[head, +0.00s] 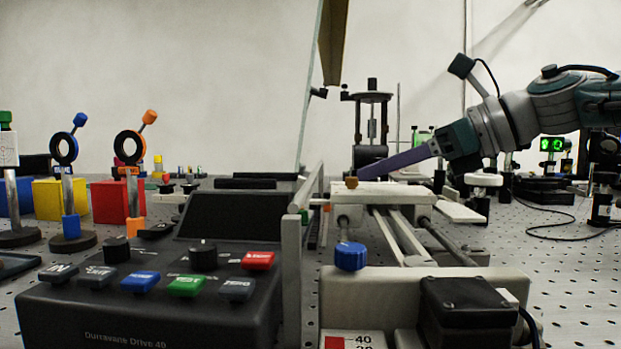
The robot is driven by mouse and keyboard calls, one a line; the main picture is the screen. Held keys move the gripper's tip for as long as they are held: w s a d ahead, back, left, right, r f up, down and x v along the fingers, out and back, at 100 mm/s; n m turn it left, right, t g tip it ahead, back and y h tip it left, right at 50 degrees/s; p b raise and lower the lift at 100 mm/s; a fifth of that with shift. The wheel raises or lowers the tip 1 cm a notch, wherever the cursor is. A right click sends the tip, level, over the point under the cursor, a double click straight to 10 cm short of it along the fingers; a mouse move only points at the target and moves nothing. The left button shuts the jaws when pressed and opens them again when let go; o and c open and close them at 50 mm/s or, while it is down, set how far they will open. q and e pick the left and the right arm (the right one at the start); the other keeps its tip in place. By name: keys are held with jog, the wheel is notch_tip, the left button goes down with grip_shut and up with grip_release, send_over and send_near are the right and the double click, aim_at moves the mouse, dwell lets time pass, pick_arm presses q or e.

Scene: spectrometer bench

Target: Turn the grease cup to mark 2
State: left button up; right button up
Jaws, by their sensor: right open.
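A small brass-coloured knob (351,182), which looks like the grease cup, stands on the near left top of the pale slide carriage (385,194). No numbered marks can be read on it at this size. My right gripper (362,173) comes in from the right, its long purple fingers seen edge-on, with the tips just above and beside the brass knob. The fingers overlap in this view; the jaws are open. I cannot tell whether the tips touch the knob. My left gripper is not in view.
A blue knob (351,256) sits on the slide's front. A black control box (150,303) with coloured buttons stands at front left. An upright panel (291,265) stands between box and slide. Ring mounts (130,148) stand at left. The perforated bench (575,270) is partly clear at right.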

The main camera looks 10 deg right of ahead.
aim_at(352, 183)
jog(key=shift+x, duration=1.45)
grip_shut()
